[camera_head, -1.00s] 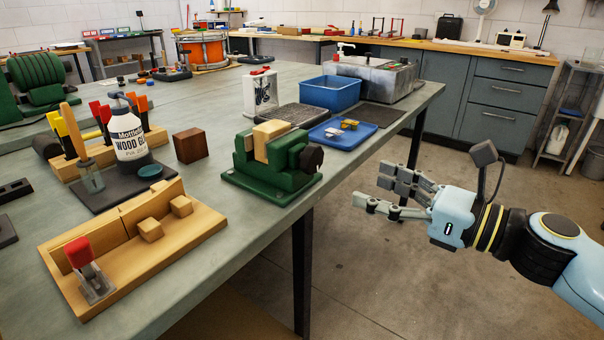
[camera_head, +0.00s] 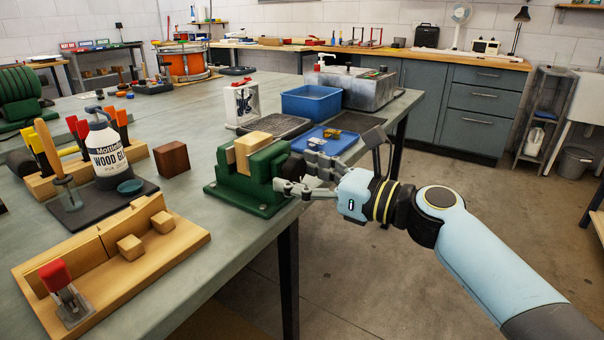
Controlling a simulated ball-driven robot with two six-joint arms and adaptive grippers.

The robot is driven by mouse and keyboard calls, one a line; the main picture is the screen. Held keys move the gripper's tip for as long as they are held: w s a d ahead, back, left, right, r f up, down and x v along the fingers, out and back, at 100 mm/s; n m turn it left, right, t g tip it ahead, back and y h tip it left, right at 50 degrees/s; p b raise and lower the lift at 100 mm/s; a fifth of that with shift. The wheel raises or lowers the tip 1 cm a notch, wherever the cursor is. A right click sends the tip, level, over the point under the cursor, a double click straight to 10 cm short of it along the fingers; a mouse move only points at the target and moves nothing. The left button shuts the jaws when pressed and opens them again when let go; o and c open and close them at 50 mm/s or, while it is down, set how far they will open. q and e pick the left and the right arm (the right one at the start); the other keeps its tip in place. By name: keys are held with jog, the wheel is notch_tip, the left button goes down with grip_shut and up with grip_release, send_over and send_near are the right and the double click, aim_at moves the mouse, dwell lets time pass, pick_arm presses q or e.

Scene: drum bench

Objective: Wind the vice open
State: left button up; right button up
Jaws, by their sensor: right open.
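The green vice (camera_head: 247,190) stands at the table's right edge, with pale wood (camera_head: 249,148) between its jaws. Its dark round knob (camera_head: 294,166) is on the right side, facing my right arm, and is partly hidden by the fingers. My right gripper (camera_head: 301,173) is open, with one finger above and one below the knob's height. The fingers are at or very near the knob; I cannot tell if they touch it. My left gripper is not in view.
A blue tray with small parts (camera_head: 337,145) and a blue bin (camera_head: 312,102) lie behind the gripper. A wooden jig (camera_head: 150,262), a glue bottle (camera_head: 107,155) and a dark wood block (camera_head: 171,159) are to the left.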

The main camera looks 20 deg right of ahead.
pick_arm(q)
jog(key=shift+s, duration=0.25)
pick_arm(e)
jog(key=shift+c, duration=0.8)
jog(key=c, duration=1)
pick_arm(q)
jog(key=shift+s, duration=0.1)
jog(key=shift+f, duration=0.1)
